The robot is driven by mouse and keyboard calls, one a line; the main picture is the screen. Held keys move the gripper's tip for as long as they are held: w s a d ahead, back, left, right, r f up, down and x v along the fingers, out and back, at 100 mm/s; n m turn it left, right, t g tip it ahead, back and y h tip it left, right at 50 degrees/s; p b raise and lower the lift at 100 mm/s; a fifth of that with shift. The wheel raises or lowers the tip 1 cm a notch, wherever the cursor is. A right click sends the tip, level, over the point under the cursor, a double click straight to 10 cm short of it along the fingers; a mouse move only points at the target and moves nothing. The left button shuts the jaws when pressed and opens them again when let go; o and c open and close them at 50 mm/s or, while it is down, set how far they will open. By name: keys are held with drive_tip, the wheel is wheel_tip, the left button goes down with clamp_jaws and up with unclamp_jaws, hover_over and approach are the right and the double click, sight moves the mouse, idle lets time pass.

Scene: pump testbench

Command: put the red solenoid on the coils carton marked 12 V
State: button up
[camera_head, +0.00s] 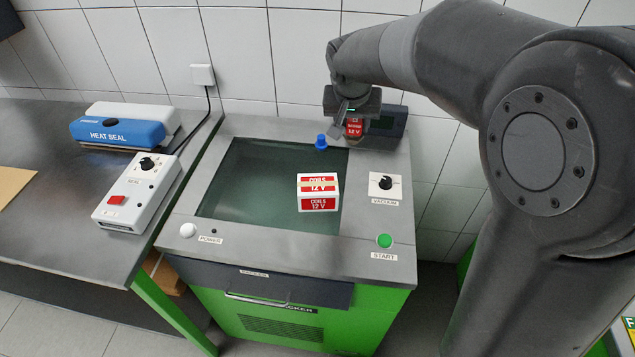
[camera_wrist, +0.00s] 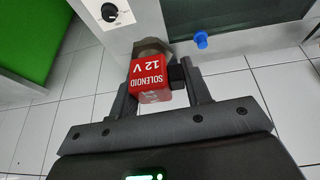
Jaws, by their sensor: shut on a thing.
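The red solenoid (camera_wrist: 150,78), labelled SOLENOID 12 V, is between the fingers of my gripper (camera_wrist: 160,90) in the wrist view. My gripper is shut on it. In the head view my gripper (camera_head: 350,113) is over the back right of the green packer, and the solenoid (camera_head: 354,128) shows partly below it. The coils carton (camera_head: 318,201), red and white and marked 12 V, stands upright on the right part of the packer's dark window area. It is nearer the front than my gripper and apart from it.
A blue knob (camera_head: 321,142) stands behind the carton. The vacuum dial (camera_head: 384,183) and green start button (camera_head: 384,241) are on the right rim. A dark display box (camera_head: 388,122) is beside my gripper. A heat sealer (camera_head: 118,132) is on the left table.

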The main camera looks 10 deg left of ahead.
drive_tip(key=s+d, duration=0.4)
drive_tip(key=s, duration=0.1)
approach(320, 175)
drive_tip(key=shift+w, duration=0.85)
drive_tip(key=shift+f, duration=2.05)
drive_tip(key=o, duration=1.3)
drive_tip(key=shift+f, duration=0.15)
